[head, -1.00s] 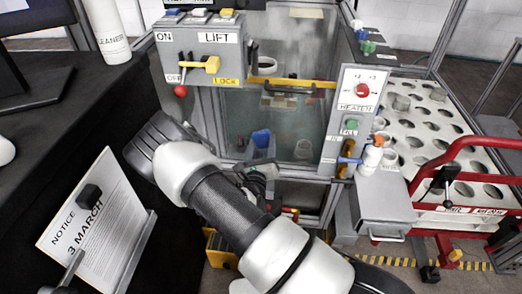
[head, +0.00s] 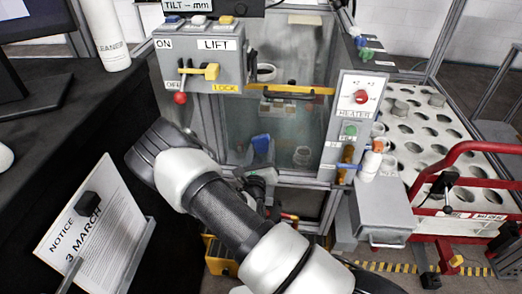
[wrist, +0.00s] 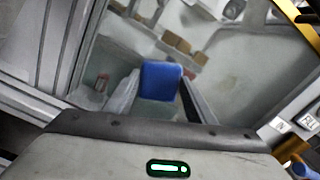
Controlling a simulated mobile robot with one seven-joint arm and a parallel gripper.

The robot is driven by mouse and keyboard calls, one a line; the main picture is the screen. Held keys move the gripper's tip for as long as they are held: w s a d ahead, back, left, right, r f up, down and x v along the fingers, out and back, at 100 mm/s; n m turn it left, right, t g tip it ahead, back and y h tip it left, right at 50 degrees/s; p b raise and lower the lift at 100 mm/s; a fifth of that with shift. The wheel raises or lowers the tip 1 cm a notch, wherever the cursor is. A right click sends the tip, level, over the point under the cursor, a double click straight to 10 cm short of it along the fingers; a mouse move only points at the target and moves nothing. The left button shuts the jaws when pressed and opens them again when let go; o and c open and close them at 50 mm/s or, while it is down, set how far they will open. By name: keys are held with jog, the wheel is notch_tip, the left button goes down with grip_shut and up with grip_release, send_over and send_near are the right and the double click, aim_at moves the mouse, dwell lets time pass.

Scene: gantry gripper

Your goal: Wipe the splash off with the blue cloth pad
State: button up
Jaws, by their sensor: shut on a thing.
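The blue cloth pad (wrist: 161,80) is between the fingertips of my gripper (wrist: 160,100) in the wrist view. The gripper is shut on it, and the pad sticks out past the fingers. In the head view the pad (head: 261,143) is in front of the lower part of a clear, hazy window panel (head: 285,118). My gripper (head: 260,165) is partly hidden there by my arm. Whether the pad touches the panel, I cannot tell. A faint brownish smudge (wrist: 228,82) shows right of the pad in the wrist view; I cannot tell if it is the splash.
A LIFT switch box (head: 203,58) stands left of the panel and a HEATER box (head: 355,105) right of it. A yellow bar (head: 275,88) crosses the panel. A notice stand (head: 98,225) is at lower left. A white rack with holes (head: 425,125) and red rails (head: 455,150) are at right.

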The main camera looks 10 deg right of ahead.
jog(key=shift+w+d, duration=0.2)
jog(key=shift+w, duration=0.4)
jog(key=shift+s+d+r+p, duration=0.1)
jog(key=shift+s+d+p, duration=0.75)
jog(key=shift+d, duration=1.6)
jog(key=shift+s+d+f+p, duration=0.1)
jog(key=shift+s+d+p, duration=0.75)
jog(key=shift+d, duration=1.55)
jog(key=shift+s+d+r+p, duration=0.1)
jog(key=shift+s+d+p, duration=0.75)
jog(key=shift+d, duration=1.6)
jog(key=r+p, duration=0.2)
jog(key=shift+w+r+p, duration=0.1)
jog(key=shift+w+p, duration=0.15)
jog(key=shift+p, duration=0.05)
jog(key=shift+w+a+p, duration=0.2)
jog(key=shift+w+a, duration=0.05)
jog(key=shift+a, duration=0.75)
jog(key=shift+w+a+p, duration=0.15)
jog(key=shift+w+a, duration=0.1)
jog(key=shift+a, duration=0.75)
